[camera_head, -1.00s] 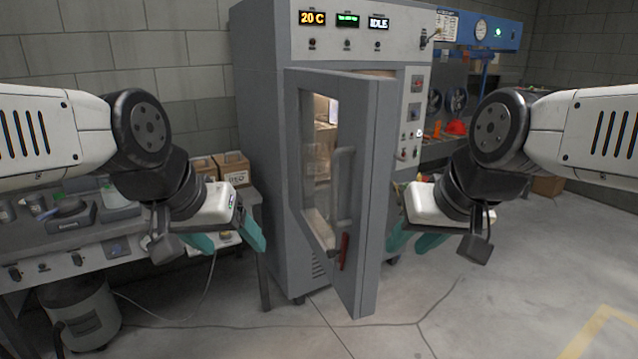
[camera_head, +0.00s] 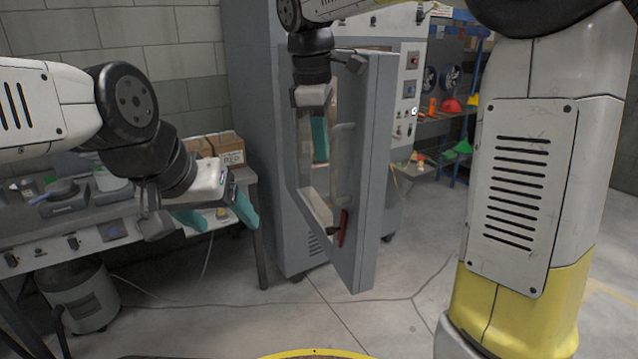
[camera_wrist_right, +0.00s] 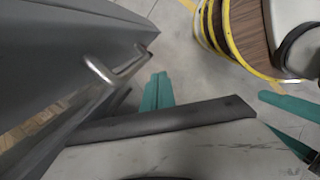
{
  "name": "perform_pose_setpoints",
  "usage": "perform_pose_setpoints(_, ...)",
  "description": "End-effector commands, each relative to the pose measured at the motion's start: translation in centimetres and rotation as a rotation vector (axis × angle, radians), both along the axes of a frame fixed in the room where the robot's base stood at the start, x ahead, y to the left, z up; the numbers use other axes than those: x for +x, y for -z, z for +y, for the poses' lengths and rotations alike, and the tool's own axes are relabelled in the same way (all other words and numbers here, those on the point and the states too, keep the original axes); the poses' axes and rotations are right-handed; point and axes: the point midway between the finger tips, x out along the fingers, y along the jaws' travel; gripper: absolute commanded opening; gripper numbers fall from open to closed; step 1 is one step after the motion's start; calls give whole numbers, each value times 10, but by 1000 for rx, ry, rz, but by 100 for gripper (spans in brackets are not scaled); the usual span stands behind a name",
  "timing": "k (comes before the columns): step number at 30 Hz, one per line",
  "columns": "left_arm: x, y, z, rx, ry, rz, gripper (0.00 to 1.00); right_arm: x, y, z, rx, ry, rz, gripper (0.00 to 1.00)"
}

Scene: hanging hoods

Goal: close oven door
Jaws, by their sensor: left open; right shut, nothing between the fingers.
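The grey oven door (camera_head: 371,180) stands partly open, its free edge swung out toward me. Its outer face has a window, a grey bar handle (camera_head: 342,178) and a red lever (camera_head: 343,229). The handle also shows in the right wrist view (camera_wrist_right: 103,71). My right gripper (camera_head: 320,150) reaches across, shut and empty, fingers pointing down in front of the window, just left of the handle. I cannot tell whether it touches the door. Its teal fingers show together in the wrist view (camera_wrist_right: 157,92). My left gripper (camera_head: 218,214) is open and empty, left of the oven.
The oven cabinet (camera_head: 255,150) stands behind the door. A workbench (camera_head: 125,245) with boxes (camera_head: 222,148) is at left, and a canister (camera_head: 88,305) sits beneath it. A shelf with red and green items is behind at right. The floor before the door is clear.

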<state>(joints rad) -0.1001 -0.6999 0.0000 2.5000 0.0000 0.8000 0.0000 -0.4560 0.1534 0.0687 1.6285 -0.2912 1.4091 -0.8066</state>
Motion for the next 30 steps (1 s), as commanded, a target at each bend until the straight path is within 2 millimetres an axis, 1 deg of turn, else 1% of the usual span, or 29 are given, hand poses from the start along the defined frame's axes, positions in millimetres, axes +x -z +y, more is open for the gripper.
perform_pose_setpoints(1, 0, 0, 0, 0, 0, 0, 72, 10, 4, 17, -37, -74, 28, 0)
perform_pose_setpoints(4, 0, 0, 0, 0, 0, 0, 72, 22, 8, 39, -97, -198, 71, 0)
perform_pose_setpoints(7, 0, 0, 0, 0, 0, 0, 72, 30, 12, 55, -139, -281, 103, 0)
perform_pose_setpoints(10, 0, 0, 0, 0, 0, 0, 72, 33, 14, 62, -160, -323, 120, 0)
perform_pose_setpoints(14, 0, 0, 0, 0, 0, 0, 72, 34, 22, 62, -166, -335, 126, 0)
perform_pose_setpoints(17, 0, 0, 0, 0, 0, 0, 72, 34, 36, 58, -166, -334, 126, 0)
perform_pose_setpoints(27, 0, 0, 0, 0, 0, 0, 72, 36, 106, 40, -166, -331, 127, 0)
perform_pose_setpoints(29, 0, 0, 0, 0, 0, 0, 72, 37, 114, 36, -164, -330, 125, 0)
perform_pose_setpoints(30, 0, 0, 0, 0, 0, 0, 72, 39, 111, 27, -163, -327, 123, 0)
